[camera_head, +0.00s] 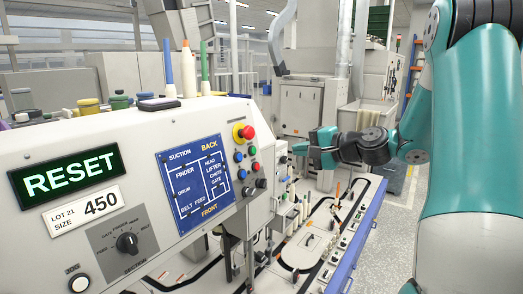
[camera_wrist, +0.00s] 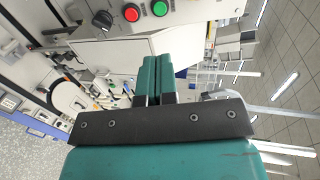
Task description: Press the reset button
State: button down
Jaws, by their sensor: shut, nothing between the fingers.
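A lit sign reading RESET (camera_head: 70,172) is on the sloped white panel at left in the head view. A pale round button (camera_head: 79,283) is at the lower left. No legible label marks which is the reset button. My gripper (camera_head: 298,148) is right of the panel, apart from it, shut and empty. In the wrist view its teal fingers (camera_wrist: 158,60) are together, below a red button (camera_wrist: 131,12) and a green button (camera_wrist: 159,8).
A blue-and-white diagram plate (camera_head: 195,185) and a black rotary knob (camera_head: 127,243) are on the panel. Bobbins and cones (camera_head: 188,70) stand on its top. A blue-edged track table (camera_head: 352,245) lies low at right. Open air separates my gripper from the panel.

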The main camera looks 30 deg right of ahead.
aim_at(254, 150)
jog(key=p+x, duration=0.2)
jog(key=x, duration=0.3)
jog(key=p+x, duration=0.3)
jog(key=x, duration=0.3)
jog(key=shift+w+a+r, duration=0.15)
jog(key=shift+w, duration=0.05)
jog(key=shift+x, duration=0.8)
jog(key=shift+x, duration=0.75)
jog(key=b+v, duration=0.4)
jog(key=v, duration=1)
jog(key=shift+b, duration=0.4)
